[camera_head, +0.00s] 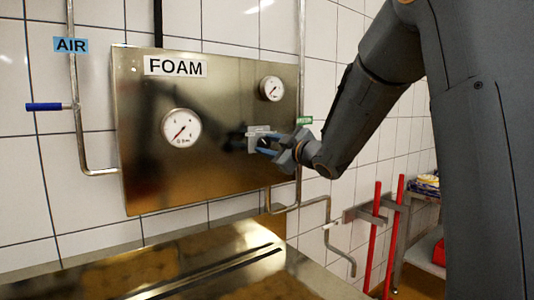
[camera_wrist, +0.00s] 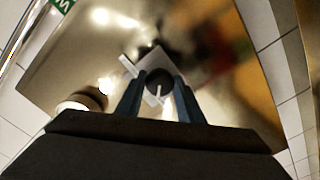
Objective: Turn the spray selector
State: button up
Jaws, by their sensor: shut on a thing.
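The spray selector (camera_wrist: 159,84) is a dark round knob with a pale bar on a light square plate (camera_head: 259,132). It sits on the shiny metal panel (camera_head: 225,95) labelled FOAM. My gripper (camera_head: 268,146) is at the selector, reaching in from the right in the head view. In the wrist view its two blue-grey fingers (camera_wrist: 160,103) stand on either side of the knob and are closed on it. In the head view the fingers and hand hide most of the knob.
Two gauges, a larger one (camera_head: 181,128) and a smaller one (camera_head: 271,88), are on the panel. A pipe with a blue lever (camera_head: 46,106) runs at the left. A metal counter (camera_head: 200,270) lies below. Red-handled tools (camera_head: 372,240) hang at the lower right.

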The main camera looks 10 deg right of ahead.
jog(key=shift+d+r, duration=0.1)
dwell(0.4)
jog(key=o, duration=1)
jog(key=shift+d, duration=0.1)
jog(key=shift+o, duration=0.2)
jog(key=b+v, duration=0.2)
jog(key=v, duration=0.5)
jog(key=shift+s, duration=0.25)
